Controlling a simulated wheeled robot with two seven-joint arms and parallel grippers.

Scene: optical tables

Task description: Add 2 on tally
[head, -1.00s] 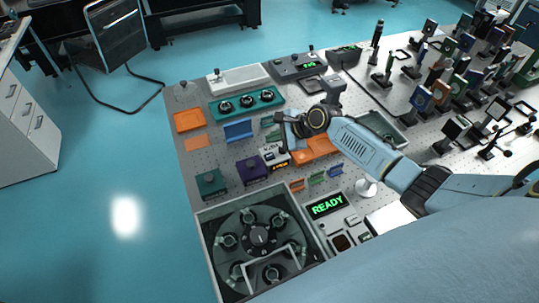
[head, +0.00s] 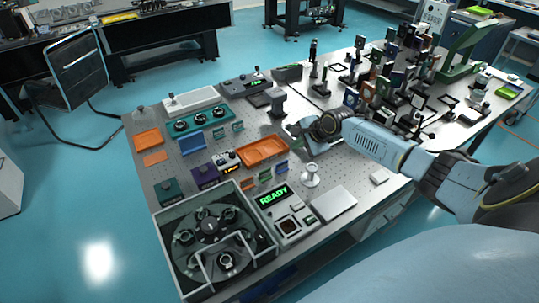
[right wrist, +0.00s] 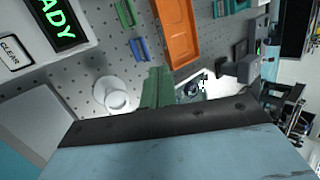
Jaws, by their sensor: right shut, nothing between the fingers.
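The tally counter (head: 225,159), a small pale box with an orange lit display, stands on the pegboard table, left of the orange tray. Its digits are too small to read. My right gripper (head: 292,128) is above the table, right of the counter and apart from it, beyond the orange tray's right end. It is shut and empty. In the right wrist view the gripper's fingers (right wrist: 157,85) point over the board, and the counter is not in that view. My left gripper is not in view.
An orange tray (head: 263,151) lies beside the counter, with a purple box (head: 204,176) on its other side. A green READY display (head: 273,195) and a white round stand (head: 311,178) are nearer. A carousel box (head: 165,252) fills the front left corner. Optics crowd the back right.

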